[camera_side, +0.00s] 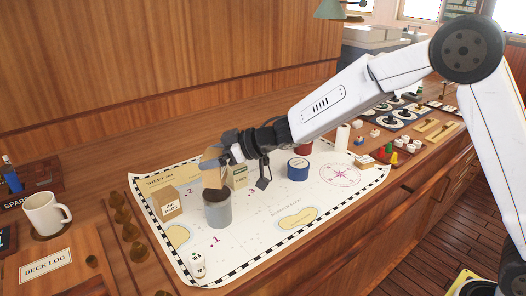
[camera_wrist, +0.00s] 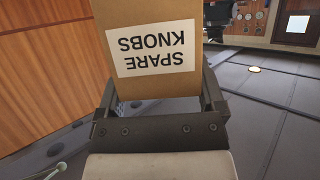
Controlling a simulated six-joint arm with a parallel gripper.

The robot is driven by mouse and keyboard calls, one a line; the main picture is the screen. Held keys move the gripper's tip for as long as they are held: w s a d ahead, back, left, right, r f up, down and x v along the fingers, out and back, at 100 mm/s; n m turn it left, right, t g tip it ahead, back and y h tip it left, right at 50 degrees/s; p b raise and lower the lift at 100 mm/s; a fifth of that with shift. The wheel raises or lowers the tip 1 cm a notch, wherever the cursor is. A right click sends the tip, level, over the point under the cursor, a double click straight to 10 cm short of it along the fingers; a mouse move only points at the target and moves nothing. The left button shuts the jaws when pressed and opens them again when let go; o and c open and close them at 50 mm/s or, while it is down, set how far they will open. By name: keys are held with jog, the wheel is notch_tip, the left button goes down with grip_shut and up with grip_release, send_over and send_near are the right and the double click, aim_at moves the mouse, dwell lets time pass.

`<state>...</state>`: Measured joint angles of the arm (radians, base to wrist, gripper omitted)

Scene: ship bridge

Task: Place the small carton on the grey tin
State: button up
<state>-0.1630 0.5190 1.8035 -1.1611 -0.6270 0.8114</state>
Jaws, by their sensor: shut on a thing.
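The small carton (camera_wrist: 150,18) is brown with a white label reading "SPARE KNOBS", upside down in the wrist view. My gripper (camera_wrist: 158,85) is shut on it, with one dark finger on each side. In the side view the carton (camera_side: 212,170) hangs upright from my gripper (camera_side: 222,150), directly above the grey tin (camera_side: 217,212). The tin is an upright cylinder with a dark top, standing on the chart. The carton's lower edge is at the tin's rim; I cannot tell whether they touch.
A tan box (camera_side: 167,204) stands left of the tin, and a yellowish carton (camera_side: 239,178) close behind it. A blue round tin (camera_side: 298,170) lies farther right. A small white object (camera_side: 198,266) is in front. A mug (camera_side: 45,213) stands far left. The chart's front middle is clear.

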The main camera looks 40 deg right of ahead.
jog(key=shift+w+f, duration=0.2)
jog(key=shift+f, duration=1.5)
jog(key=shift+f, duration=0.1)
jog(key=o, duration=1)
jog(key=shift+o, duration=0.2)
jog(key=shift+s+d+r, duration=0.3)
jog(key=v, duration=1.1)
